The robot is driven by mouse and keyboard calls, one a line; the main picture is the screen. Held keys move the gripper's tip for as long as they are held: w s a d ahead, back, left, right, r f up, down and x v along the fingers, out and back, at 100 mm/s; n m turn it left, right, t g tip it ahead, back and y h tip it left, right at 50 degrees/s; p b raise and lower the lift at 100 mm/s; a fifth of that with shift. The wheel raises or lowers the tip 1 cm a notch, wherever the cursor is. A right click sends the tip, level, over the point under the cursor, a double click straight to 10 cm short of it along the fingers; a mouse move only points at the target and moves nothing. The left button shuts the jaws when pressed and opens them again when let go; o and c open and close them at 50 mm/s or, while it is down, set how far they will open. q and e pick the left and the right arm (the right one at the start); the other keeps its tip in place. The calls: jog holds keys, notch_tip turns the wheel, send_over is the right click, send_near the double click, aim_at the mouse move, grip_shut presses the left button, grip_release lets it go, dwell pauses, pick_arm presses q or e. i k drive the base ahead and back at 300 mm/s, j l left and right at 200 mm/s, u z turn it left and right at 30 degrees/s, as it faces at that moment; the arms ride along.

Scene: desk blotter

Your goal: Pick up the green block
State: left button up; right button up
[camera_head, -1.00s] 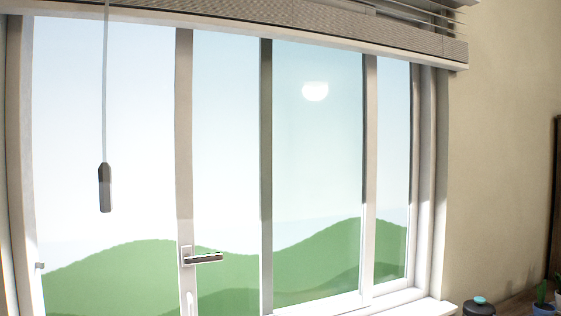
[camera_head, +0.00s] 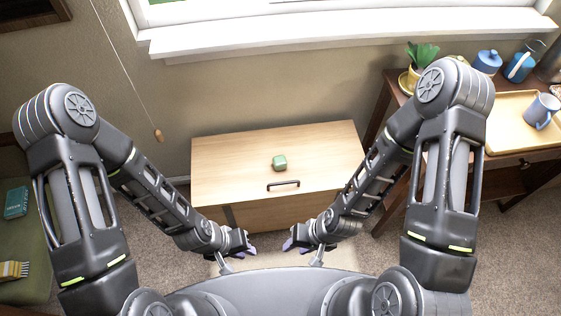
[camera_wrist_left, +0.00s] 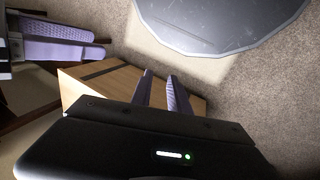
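The green block (camera_head: 279,162), small with rounded edges, sits on the light wooden top of a chest (camera_head: 230,160) below the window. A dark bar handle (camera_head: 283,184) lies in front of it. My left gripper (camera_head: 246,252) is low in front of the chest, apart from the block. In the left wrist view its two purple fingers (camera_wrist_left: 162,88) stand apart with nothing between them. My right gripper (camera_head: 296,246) faces it, also away from the block; its fingers look parted and empty. It shows in the left wrist view (camera_wrist_left: 85,40). The block is not visible there.
A dark wooden table (camera_head: 395,90) at right holds a potted plant (camera_head: 421,56), a blue jar (camera_head: 487,62) and a tray (camera_head: 505,130) with a mug (camera_head: 541,110). A green seat (camera_head: 25,245) is at left. A pull cord (camera_head: 158,134) hangs left of the chest.

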aim_at(279, 162)
jog(key=i+j, duration=0.15)
jog(key=j, duration=0.2)
jog(key=i+j, duration=0.1)
jog(key=j, duration=0.2)
jog(key=i+j, duration=0.15)
jog(key=j, duration=0.2)
jog(key=i+j, duration=0.15)
jog(key=j, duration=0.2)
jog(key=i+j, duration=0.1)
jog(key=j, duration=0.25)
jog(key=z, duration=2.7)
